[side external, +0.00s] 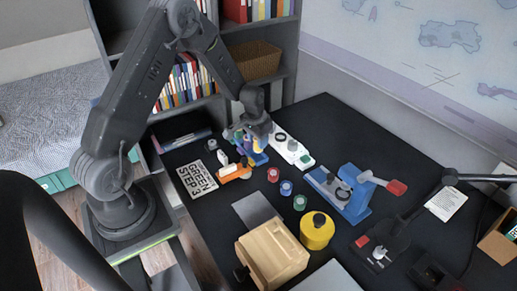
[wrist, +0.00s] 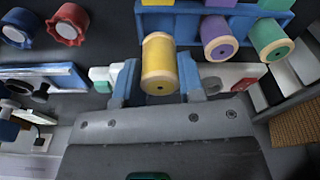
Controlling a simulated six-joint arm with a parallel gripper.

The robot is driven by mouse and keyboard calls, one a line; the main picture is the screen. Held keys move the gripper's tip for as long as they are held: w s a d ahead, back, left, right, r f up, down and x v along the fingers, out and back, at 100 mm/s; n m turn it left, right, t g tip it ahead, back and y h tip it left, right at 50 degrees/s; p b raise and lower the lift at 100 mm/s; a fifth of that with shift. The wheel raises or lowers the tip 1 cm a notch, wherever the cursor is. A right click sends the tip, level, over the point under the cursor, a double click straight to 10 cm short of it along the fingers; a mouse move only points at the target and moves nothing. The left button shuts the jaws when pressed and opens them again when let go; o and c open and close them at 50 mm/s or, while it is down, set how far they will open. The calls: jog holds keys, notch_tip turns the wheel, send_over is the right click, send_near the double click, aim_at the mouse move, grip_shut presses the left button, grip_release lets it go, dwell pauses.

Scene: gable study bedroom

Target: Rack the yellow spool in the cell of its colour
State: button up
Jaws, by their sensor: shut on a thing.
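The yellow spool (wrist: 160,65), with pale wooden ends, is between the blue fingertips of my gripper (wrist: 160,82) in the wrist view. My gripper is shut on it. The blue rack (wrist: 187,27) lies just beyond, with a purple spool (wrist: 217,38) and a green spool (wrist: 270,40) in it and yellow, purple and green patches along its top. The yellow spool overlaps the rack below the yellow patch; I cannot tell if it touches. In the side view my gripper (side external: 246,143) is over the rack (side external: 259,158) and partly hides it.
An orange block tool (side external: 233,173) and a printed card (side external: 197,178) are left of the rack. A white strip device (side external: 292,148) is close behind it. Red (side external: 273,174), blue (side external: 286,188) and green (side external: 300,202) small pots stand in front. A blue press (side external: 345,194) stands right.

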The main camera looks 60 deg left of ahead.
aim_at(255, 140)
jog(key=shift+f, duration=2)
jog(key=o, duration=0.9)
jog(key=shift+f, duration=0.15)
jog(key=r, duration=0.4)
jog(key=s+r, duration=0.1)
jog(key=r, duration=0.7)
jog(key=shift+s+d+r, duration=0.1)
jog(key=shift+s+d, duration=0.1)
jog(key=shift+d, duration=0.05)
jog(key=s+d+r+t, duration=0.1)
jog(key=s+d+r, duration=0.2)
jog(key=d+r, duration=0.5)
jog(key=s+d+r+m+t, duration=0.1)
jog(key=s+d+r, duration=0.4)
jog(key=s, duration=0.4)
jog(key=s+d+r+m+t, duration=0.1)
jog(key=s+d+r+t, duration=0.1)
jog(key=s+d+r, duration=0.2)
jog(key=s+r, duration=0.3)
jog(key=s, duration=0.2)
jog(key=shift+s+d+r, duration=0.35)
jog(key=shift+r, duration=0.05)
